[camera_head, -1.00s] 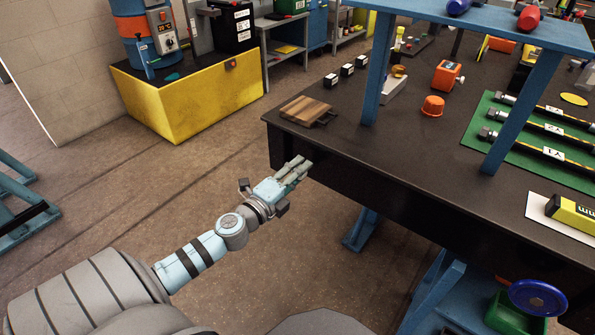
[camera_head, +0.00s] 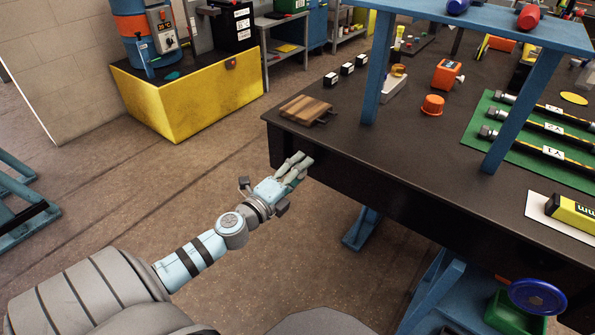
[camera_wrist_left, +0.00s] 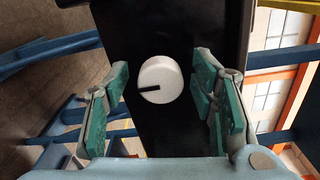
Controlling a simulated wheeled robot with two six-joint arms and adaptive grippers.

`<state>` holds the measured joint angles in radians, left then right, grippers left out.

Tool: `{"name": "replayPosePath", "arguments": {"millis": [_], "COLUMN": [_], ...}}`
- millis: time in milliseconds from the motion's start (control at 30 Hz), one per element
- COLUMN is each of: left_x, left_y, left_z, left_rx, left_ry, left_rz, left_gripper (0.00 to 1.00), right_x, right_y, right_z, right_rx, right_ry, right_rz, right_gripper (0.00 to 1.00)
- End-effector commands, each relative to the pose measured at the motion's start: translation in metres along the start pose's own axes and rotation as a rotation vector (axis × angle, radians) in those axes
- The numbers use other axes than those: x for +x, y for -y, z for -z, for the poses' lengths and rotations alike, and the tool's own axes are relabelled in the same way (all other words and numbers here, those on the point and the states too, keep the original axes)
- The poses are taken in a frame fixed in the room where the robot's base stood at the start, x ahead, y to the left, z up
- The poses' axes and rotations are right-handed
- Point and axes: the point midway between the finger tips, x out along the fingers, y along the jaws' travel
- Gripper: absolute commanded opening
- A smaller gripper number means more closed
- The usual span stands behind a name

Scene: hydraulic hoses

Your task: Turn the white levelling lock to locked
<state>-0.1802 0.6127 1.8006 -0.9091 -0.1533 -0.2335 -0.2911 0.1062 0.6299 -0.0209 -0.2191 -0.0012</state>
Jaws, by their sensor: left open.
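The white levelling lock (camera_wrist_left: 160,79) is a round knob on a black panel (camera_wrist_left: 160,130) in the left wrist view. A dark pointer line on the knob points to the left in that view. My left gripper (camera_wrist_left: 160,105) is open, with green-padded fingers on both sides of the knob and apart from it. In the head view my left gripper (camera_head: 297,168) is beside the near left edge of the dark workbench (camera_head: 400,165). The knob is not visible in the head view. My right gripper is not in view.
A wooden board (camera_head: 306,109) lies at the bench corner above the gripper. Blue shelf posts (camera_head: 378,70) stand on the bench. A blue handwheel (camera_head: 538,297) is at lower right.

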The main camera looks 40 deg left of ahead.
Motion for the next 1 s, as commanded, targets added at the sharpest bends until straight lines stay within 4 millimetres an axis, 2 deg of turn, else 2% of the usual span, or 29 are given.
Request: {"name": "replayPosePath", "arguments": {"millis": [133, 267, 500, 600, 733, 1000], "left_x": [-0.006, -0.027, -0.095, -0.112, -0.12, -0.12], "left_y": [-0.001, -0.001, -0.002, -0.001, 0.0, 0.0], "left_z": [0.0, 0.001, 0.001, 0.001, 0.0, 0.0], "left_rx": [0.003, 0.005, 0.006, 0.003, 0.0, 0.0], "left_ry": [0.0, -0.004, -0.005, -0.003, -0.002, 0.0], "left_rz": [-0.003, -0.003, -0.006, -0.004, 0.0, 0.001], "left_gripper": [0.51, 0.51, 0.51, 0.51, 0.51, 0.51], "right_x": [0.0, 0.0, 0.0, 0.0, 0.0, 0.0], "right_y": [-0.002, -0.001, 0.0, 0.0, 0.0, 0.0], "right_z": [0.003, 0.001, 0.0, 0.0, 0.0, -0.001], "right_rx": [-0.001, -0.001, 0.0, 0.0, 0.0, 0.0], "right_ry": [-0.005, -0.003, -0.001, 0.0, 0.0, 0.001], "right_rz": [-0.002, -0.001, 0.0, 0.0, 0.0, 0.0], "right_gripper": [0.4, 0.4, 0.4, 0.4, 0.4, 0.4]}}
